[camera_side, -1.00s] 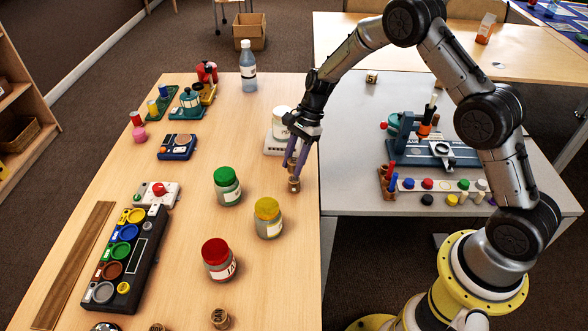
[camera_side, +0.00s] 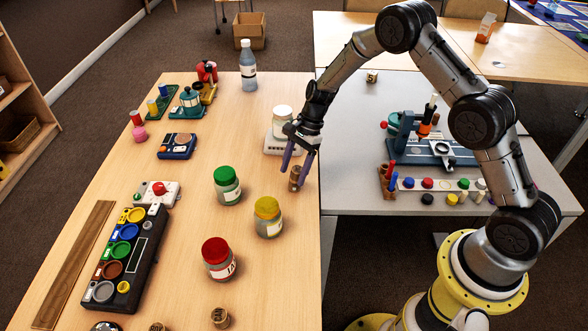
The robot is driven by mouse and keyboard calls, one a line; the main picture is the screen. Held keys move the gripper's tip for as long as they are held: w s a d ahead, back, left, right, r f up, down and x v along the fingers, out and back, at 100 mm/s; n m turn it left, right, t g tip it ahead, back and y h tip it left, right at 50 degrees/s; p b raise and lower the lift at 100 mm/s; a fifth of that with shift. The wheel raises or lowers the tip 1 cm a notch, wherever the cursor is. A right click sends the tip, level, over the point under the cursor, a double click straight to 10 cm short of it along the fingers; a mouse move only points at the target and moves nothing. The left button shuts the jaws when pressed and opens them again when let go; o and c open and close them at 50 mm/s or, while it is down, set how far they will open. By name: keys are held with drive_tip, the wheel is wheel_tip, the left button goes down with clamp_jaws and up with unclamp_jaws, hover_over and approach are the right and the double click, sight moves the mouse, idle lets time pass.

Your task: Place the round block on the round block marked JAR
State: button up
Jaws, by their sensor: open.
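A small wooden round block (camera_side: 295,172) stands near the right edge of the wooden table, and a second round block (camera_side: 294,185) seems to be directly under it, the two forming a short stack. Their markings are too small to read, so I cannot tell which is marked JAR. My gripper (camera_side: 294,177) is open, with its purple fingers apart on either side of the stack. Whether a finger touches the blocks is unclear. More round blocks (camera_side: 220,317) lie at the table's front edge, and a marked one (camera_side: 371,77) stands on the grey table.
Jars with yellow (camera_side: 267,208), green (camera_side: 227,175) and red (camera_side: 217,250) lids stand left and in front of my gripper. A white-lidded jar (camera_side: 282,122) on a scale is just behind it. A black sorting panel (camera_side: 126,262) lies at the left.

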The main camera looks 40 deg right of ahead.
drive_tip(key=v, duration=1.3)
drive_tip(key=s+a+r+n+t+h, duration=0.1)
drive_tip(key=s+r+n, duration=0.4)
drive_tip(key=r, duration=0.4)
drive_tip(key=s+r+n+t+h, duration=0.1)
drive_tip(key=s+n, duration=0.3)
drive_tip(key=s, duration=0.5)
drive_tip(key=s+r+n+t+h, duration=0.1)
drive_tip(key=s+r+n, duration=0.3)
drive_tip(key=s, duration=0.5)
drive_tip(key=s+r+n+t+h, duration=0.1)
drive_tip(key=s+r+n+t, duration=0.1)
drive_tip(key=s+n, duration=0.3)
drive_tip(key=s, duration=0.4)
drive_tip(key=shift+s+r+t, duration=0.25)
drive_tip(key=shift+s+t, duration=0.05)
drive_tip(key=shift+s, duration=0.05)
